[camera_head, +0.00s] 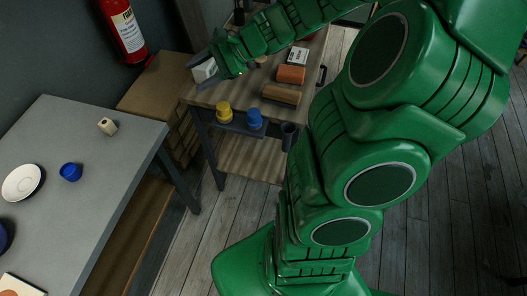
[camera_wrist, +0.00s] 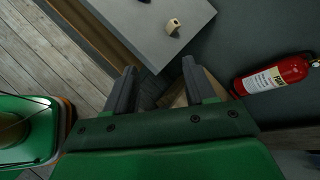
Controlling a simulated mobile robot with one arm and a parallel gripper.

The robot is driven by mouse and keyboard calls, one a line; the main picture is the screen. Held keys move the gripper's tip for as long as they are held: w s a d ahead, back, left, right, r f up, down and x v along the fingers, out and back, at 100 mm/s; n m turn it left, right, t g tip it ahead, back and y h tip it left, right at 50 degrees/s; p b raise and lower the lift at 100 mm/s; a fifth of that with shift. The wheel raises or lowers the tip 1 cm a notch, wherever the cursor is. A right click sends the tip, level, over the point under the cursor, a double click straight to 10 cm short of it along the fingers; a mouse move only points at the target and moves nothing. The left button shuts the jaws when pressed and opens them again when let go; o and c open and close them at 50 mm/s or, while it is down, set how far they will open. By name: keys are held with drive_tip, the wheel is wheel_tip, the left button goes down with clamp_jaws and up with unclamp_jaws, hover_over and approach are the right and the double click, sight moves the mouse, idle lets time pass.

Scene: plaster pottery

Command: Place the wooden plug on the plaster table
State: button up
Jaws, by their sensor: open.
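The wooden plug (camera_head: 107,126), a small light-wood piece with a dark hole, sits on the grey plaster table (camera_head: 100,190) near its far right corner. It also shows in the wrist view (camera_wrist: 173,26) on the grey tabletop, beyond my fingertips. My gripper (camera_head: 205,70) is away from the plug, above the far left end of the wooden workbench. In the wrist view its two dark fingers (camera_wrist: 158,78) stand apart with nothing held visible between them. A pale block-like shape shows at the gripper in the head view; I cannot tell whether it lies behind the fingers.
The plaster table also carries a blue cup (camera_head: 71,172) and a white plate (camera_head: 21,182). The wooden workbench (camera_head: 235,90) holds an orange block (camera_head: 291,74) and a brown roll (camera_head: 281,94). Yellow (camera_head: 224,112) and blue (camera_head: 254,118) items sit at its front. A fire extinguisher (camera_head: 124,30) hangs behind.

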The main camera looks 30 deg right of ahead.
drive_tip(key=s+a+r+n+g+h, duration=0.1)
drive_tip(key=s+a+n+g+h, duration=0.15)
drive_tip(key=s+n, duration=0.4)
drive_tip(key=s+a+n+g+h, duration=0.2)
drive_tip(key=s+a+n+g, duration=0.15)
drive_tip(key=s, duration=0.65)
drive_tip(key=s+d+r+n+h, duration=0.1)
drive_tip(key=s+d+n+h, duration=0.3)
drive_tip(key=s, duration=0.8)
drive_tip(key=d+h, duration=0.2)
drive_tip(key=d, duration=0.1)
drive_tip(key=shift+s+d+r+n+h, duration=0.15)
drive_tip(key=shift+s+r+n+h, duration=0.15)
drive_tip(key=shift+h, duration=0.05)
drive_tip(key=shift+o, duration=0.3)
